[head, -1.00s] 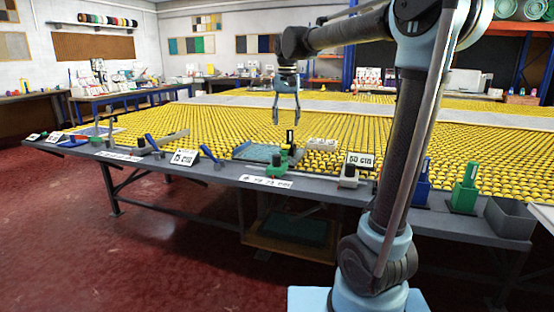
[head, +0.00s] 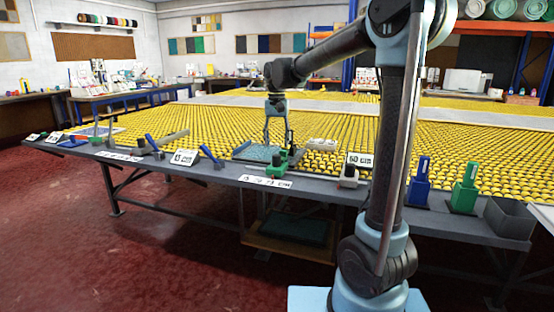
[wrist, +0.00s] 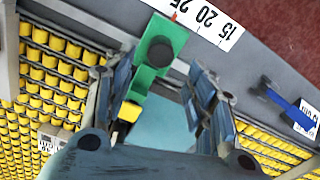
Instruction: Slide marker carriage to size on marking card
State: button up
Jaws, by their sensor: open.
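The green marker carriage (head: 276,172) with a black knob stands at the front of the grey bench. In the wrist view the carriage (wrist: 150,75) shows its round black knob and a yellow-topped part lower down. A white scale strip (wrist: 207,17) with numbers including 15 and 20 lies beside it. Small white number cards stand to the left (head: 185,157) and right (head: 360,160); their figures are hard to read, so I cannot tell which is the marking card. My gripper (head: 278,142) is open above and behind the carriage. In the wrist view its fingers (wrist: 160,68) flank the carriage; contact is unclear.
A grey-blue plate (head: 255,153) lies behind the carriage. A blue-handled tool (head: 210,155) lies to the left. Blue (head: 420,182) and green (head: 465,188) upright holders and a grey bin (head: 509,217) stand to the right. Yellow rollers cover the table behind.

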aim_at(277, 155)
notch_tip(277, 155, down, 8)
jog(key=shift+r, duration=0.25)
jog(key=shift+c, duration=0.3)
grip_shut()
jog(key=shift+w+a+r, duration=0.1)
jog(key=shift+w+a, duration=0.4)
jog(key=shift+a, duration=1.2)
jog(key=shift+w+a+f, duration=0.1)
jog(key=shift+w+a, duration=0.4)
jog(key=shift+a, duration=1.15)
jog(key=shift+w+a+r, duration=0.1)
jog(key=shift+w+a, duration=0.4)
jog(key=shift+a, duration=1.2)
